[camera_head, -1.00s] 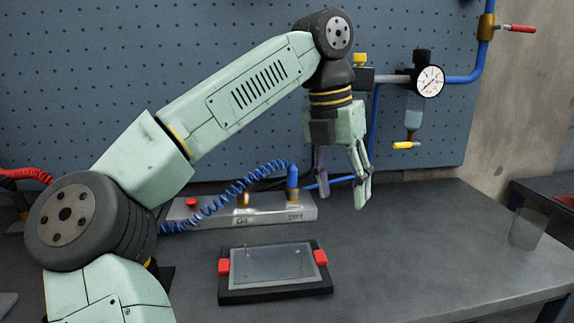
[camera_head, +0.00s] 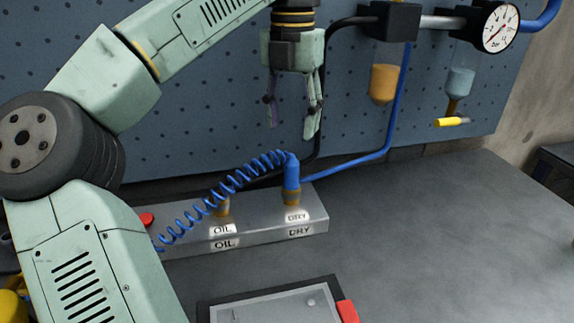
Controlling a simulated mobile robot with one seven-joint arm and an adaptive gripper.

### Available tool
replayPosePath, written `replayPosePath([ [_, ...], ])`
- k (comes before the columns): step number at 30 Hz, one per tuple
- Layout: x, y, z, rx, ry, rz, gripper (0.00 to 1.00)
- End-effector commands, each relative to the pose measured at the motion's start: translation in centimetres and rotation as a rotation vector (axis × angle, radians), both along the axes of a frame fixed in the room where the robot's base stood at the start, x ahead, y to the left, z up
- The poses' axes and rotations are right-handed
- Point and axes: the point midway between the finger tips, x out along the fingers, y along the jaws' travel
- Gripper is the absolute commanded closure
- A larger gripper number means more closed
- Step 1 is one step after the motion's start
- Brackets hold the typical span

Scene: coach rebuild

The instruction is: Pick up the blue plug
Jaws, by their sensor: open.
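The blue plug (camera_head: 291,172) stands upright on the brass fitting above the DRY label, on the grey metal manifold block (camera_head: 270,236). A coiled blue hose (camera_head: 230,184) runs from its top down to the left. My gripper (camera_head: 292,130) is open and empty, pointing down. In the picture its fingertips are a little above the plug; the depth between them I cannot tell. A second brass fitting (camera_head: 222,207), above the OIL label, is partly behind the coiled hose.
A red button (camera_head: 146,220) is at the block's left end. A framed tablet (camera_head: 275,307) lies in front. Hoses, an amber bowl (camera_head: 384,84) and a gauge (camera_head: 499,27) hang on the pegboard behind. The bench is clear on the right.

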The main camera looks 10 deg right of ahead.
Motion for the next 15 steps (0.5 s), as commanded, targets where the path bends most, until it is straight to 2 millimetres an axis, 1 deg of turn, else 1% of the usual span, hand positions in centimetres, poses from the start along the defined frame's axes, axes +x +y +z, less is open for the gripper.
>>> replayPosePath([
  [1,0.0,0.0,-1.1,-0.003,0.005,-0.004,0.51],
  [3,0.0,0.0,-2.4,-0.003,0.004,-0.004,0.51],
  [7,0.0,0.0,-3.8,-0.001,0.002,-0.002,0.51],
  [13,0.0,0.0,-5.3,-0.001,0.002,-0.002,0.51],
  [15,0.0,0.1,-6.2,-0.002,0.004,-0.003,0.51],
])
